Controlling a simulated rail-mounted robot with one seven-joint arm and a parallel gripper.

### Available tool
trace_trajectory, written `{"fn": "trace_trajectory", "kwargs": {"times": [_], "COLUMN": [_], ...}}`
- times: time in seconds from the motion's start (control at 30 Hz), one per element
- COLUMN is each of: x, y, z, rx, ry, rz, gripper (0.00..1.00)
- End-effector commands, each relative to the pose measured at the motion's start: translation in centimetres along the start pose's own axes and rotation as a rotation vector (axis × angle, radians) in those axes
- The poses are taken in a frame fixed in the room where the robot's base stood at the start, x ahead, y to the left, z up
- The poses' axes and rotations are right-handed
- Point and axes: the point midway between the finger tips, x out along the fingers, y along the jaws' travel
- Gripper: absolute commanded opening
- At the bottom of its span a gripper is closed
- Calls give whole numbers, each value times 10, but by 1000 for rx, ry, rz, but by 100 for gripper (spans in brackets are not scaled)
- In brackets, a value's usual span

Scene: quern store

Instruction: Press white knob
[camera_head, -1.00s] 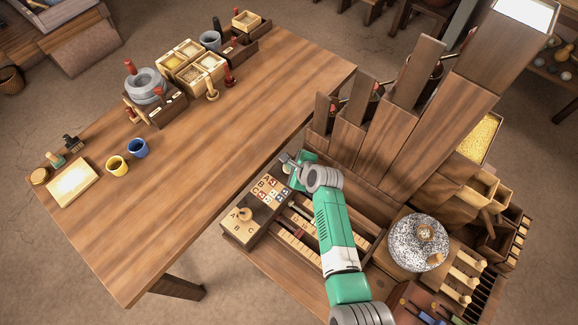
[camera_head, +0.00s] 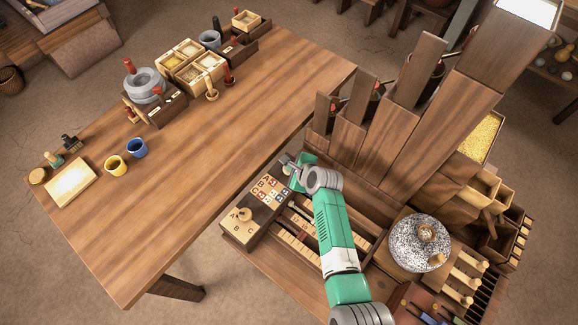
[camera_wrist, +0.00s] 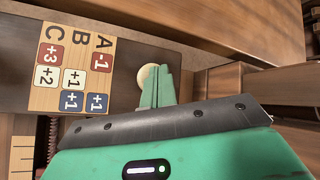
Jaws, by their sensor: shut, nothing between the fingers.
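The white knob (camera_wrist: 146,75), round and cream-coloured, sits on the dark panel beside the lettered card. It shows in the wrist view just left of my fingertips, which partly cover it. My gripper (camera_wrist: 160,72) is shut and empty, with its green fingers right at the knob; I cannot tell whether they touch it. In the head view my gripper (camera_head: 287,160) is over the far end of the dark box (camera_head: 233,230), and a small pale spot below it may be the knob.
The lettered card (camera_head: 271,189) with red, white and blue tiles lies beside my gripper. A wooden selector (camera_head: 243,215) marked A, B, C is at the box's near end. Tall wooden chutes (camera_head: 348,140) rise to the right. The long table (camera_head: 190,170) is mostly clear in the middle.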

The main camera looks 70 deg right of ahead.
Motion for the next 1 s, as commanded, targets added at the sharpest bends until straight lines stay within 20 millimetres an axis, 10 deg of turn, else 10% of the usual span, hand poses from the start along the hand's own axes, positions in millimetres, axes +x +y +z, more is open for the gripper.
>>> {"fn": "trace_trajectory", "kwargs": {"times": [1.0], "x": [-16], "y": [-11], "z": [11], "rx": [0], "ry": [1], "rz": [1], "gripper": [0]}}
